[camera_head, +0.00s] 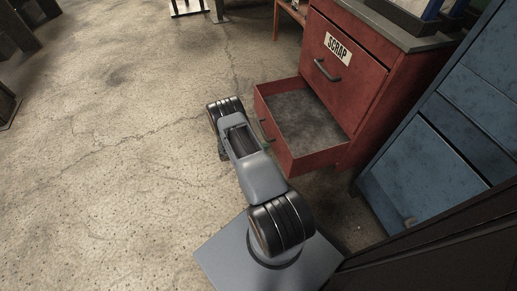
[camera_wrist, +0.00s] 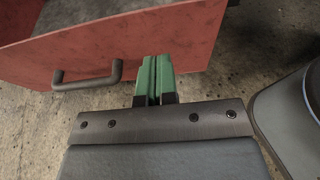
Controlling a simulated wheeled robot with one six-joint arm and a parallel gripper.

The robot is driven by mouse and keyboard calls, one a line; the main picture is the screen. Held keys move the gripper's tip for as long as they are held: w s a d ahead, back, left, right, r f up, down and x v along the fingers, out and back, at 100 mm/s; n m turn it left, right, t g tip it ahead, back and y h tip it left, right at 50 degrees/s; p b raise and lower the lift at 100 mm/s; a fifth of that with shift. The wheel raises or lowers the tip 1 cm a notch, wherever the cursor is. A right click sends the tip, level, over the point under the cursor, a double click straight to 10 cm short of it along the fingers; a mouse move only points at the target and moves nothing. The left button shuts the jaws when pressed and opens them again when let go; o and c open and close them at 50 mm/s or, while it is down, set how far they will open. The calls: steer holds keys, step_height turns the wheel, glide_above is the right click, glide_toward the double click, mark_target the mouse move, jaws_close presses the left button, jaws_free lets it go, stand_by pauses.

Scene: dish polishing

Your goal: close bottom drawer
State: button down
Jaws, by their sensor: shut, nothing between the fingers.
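The bottom drawer (camera_head: 306,122) of the red cabinet (camera_head: 345,66) is pulled out, and its grey inside looks empty in the head view. Its red front (camera_wrist: 120,44) fills the upper left of the wrist view, with a dark bar handle (camera_wrist: 88,78) on it. My gripper (camera_wrist: 155,62) is shut and empty, its green fingers in front of the drawer front, right of the handle. I cannot tell whether the fingertips touch the front.
The upper drawer, labelled SCRAP (camera_head: 338,48), is shut. A blue cabinet (camera_head: 425,165) stands to the right of the red one. The cracked concrete floor (camera_head: 110,150) to the left is clear. Dark items stand at the far left edge.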

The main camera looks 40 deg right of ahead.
mark_target(285, 144)
steer(key=b+x, duration=0.1)
steer(key=x, duration=0.6)
steer(key=shift+r+b, duration=0.2)
steer(key=shift+b, duration=0.15)
steer(key=shift+s+d, duration=0.35)
steer(key=shift+d, duration=0.45)
steer(key=shift+r, duration=0.1)
